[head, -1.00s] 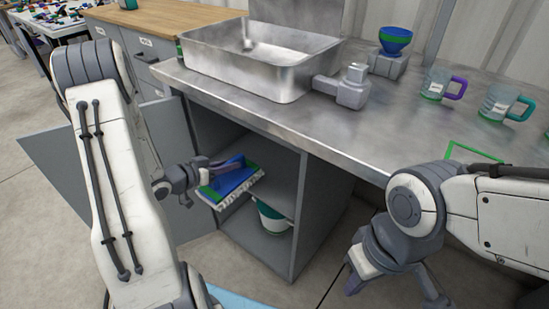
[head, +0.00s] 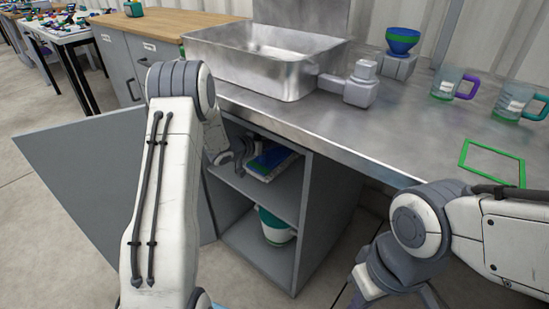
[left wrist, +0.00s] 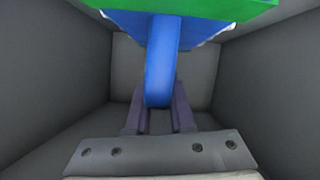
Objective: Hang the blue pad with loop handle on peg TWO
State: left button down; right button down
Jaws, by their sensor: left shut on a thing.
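The blue pad with a green edge (head: 272,160) is in the upper compartment of the open grey cabinet under the sink counter. My left gripper (head: 240,158) reaches into that compartment at the pad's left side; my arm partly hides it. In the left wrist view, the left gripper (left wrist: 160,112) is shut on the pad's blue loop handle (left wrist: 162,65), and the pad's white and green layers show above. I cannot tell whether the pad touches the shelf. My right gripper (head: 398,300) is low at the bottom edge, fingers apart and empty, tips partly cut off. No peg is in view.
The cabinet shelf (head: 265,194) lies below the pad, with a white and green container (head: 275,225) beneath it. The cabinet door (head: 110,180) stands open. The counter holds a sink (head: 290,85), a bowl on a block (head: 402,40) and two mugs (head: 448,85) (head: 512,100).

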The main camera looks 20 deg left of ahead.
aim_at(273, 155)
pick_arm(q)
notch_tip(273, 155, down, 5)
jog(key=shift+r+b, duration=0.2)
jog(key=shift+b, duration=1)
jog(key=shift+w+d+f+b, duration=0.1)
jog(key=shift+w+f+b, duration=0.05)
jog(key=shift+f+b, duration=0.15)
jog(key=shift+r, duration=0.2)
jog(key=shift+f, duration=0.1)
jog(key=c, duration=0.8)
grip_release()
jog(key=shift+f, duration=0.1)
jog(key=shift+o, duration=0.2)
